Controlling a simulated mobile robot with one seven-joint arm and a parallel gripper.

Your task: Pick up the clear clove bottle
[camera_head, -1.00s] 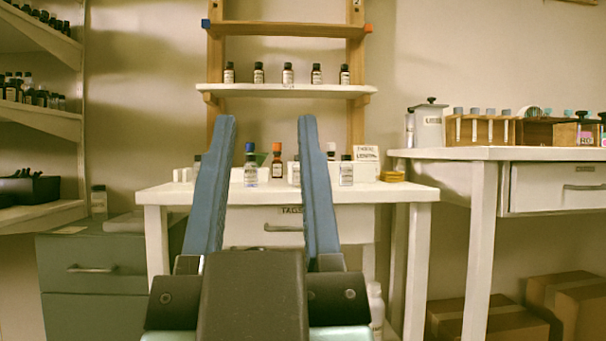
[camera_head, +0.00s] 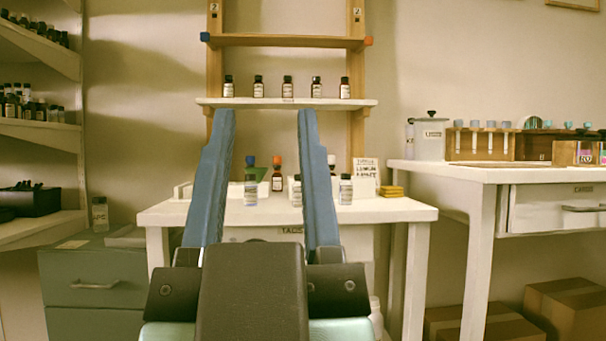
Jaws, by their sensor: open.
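My gripper (camera_head: 266,116) is open and empty, its two blue fingers reaching up in front of the white table. Several small bottles stand upright on the table. A clear bottle with a blue cap (camera_head: 250,185) shows between the fingers. An amber bottle with an orange cap (camera_head: 277,175) stands behind it to the right. A clear bottle with a dark cap (camera_head: 346,189) stands right of the right finger. Another clear bottle (camera_head: 297,190) is partly hidden by that finger. The labels are too small to read, so I cannot tell which is clove.
The white table (camera_head: 410,210) has a drawer in front. A wall shelf (camera_head: 230,103) above it holds a row of dark bottles. A second table (camera_head: 450,168) at right carries a canister (camera_head: 430,138) and a test tube rack. A grey cabinet (camera_head: 95,285) stands at left.

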